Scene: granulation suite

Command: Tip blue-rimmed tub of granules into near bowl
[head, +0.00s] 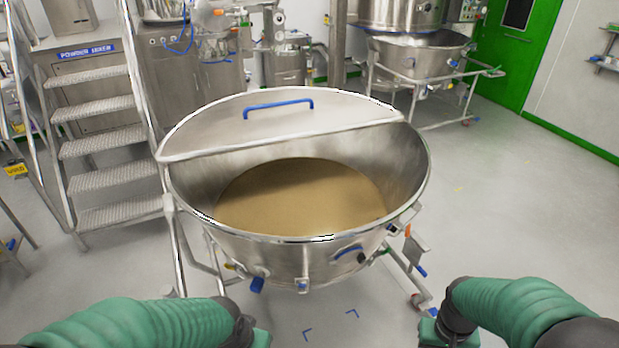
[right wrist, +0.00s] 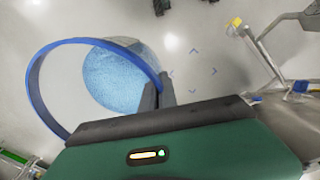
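The near bowl (head: 340,257), a large steel vessel, stands in the middle of the head view. Tan granules cover its bottom, and a half lid (head: 285,130) with a blue handle covers its far side. In the right wrist view, the tub's blue rim (right wrist: 36,90) runs as a ring to the dark fingers of my right gripper (right wrist: 158,94), which look closed on it. A pale blue speckled round area (right wrist: 122,75) shows within and beyond the ring; I cannot tell whether it is the tub's wall or contents. The tub is not in the head view.
Metal steps (head: 105,148) with rails stand left of the bowl. A second steel vessel (head: 420,60) on a wheeled frame stands behind at the right, near a green door (head: 500,50). The floor (head: 510,190) right of the bowl is clear.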

